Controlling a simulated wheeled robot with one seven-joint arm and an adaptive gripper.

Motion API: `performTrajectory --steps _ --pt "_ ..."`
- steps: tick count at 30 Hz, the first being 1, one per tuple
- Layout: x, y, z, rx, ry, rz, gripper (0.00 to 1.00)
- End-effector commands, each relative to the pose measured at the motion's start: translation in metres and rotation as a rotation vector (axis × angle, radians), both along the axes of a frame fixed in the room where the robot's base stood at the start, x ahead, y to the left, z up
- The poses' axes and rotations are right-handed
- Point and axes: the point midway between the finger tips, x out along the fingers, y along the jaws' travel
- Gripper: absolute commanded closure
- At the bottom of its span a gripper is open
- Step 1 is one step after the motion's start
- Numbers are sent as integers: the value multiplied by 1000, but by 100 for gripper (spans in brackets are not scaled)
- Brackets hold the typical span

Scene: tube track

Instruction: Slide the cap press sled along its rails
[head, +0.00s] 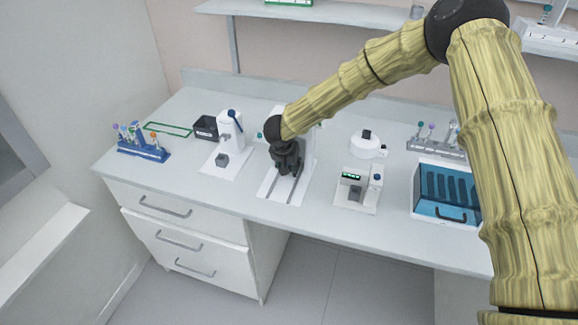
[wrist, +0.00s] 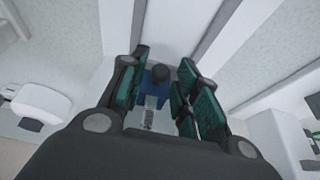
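The cap press has a white base plate (head: 269,189) with two grey rails (head: 287,187) running toward the bench's front edge. My gripper (head: 287,168) points down over the rails and hides the sled in the head view. In the wrist view a blue block, apparently the sled (wrist: 153,88), carries a dark round knob (wrist: 160,73). The knob lies between the green-padded fingers of my gripper (wrist: 164,82). The fingers stand apart, with a gap visible on each side of the knob. The grey rails also show in the wrist view (wrist: 213,32).
Left of the press are a white device with a blue knob (head: 229,128), a black bin (head: 205,127) and a blue tube rack (head: 143,150). To the right are a device with a green display (head: 353,190), a round white device (head: 367,147) and a blue-windowed box (head: 443,192).

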Motion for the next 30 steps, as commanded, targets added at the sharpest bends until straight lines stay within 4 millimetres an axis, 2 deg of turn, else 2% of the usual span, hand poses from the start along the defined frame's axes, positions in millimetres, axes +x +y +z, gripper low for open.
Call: performTrajectory --steps 1,3,11,30 --pt "0 -1 0 -1 0 0 86" --pt "0 -1 0 -1 0 0 99" --pt "-8 2 1 -3 1 2 100" --pt "-103 33 1 -3 2 2 100"
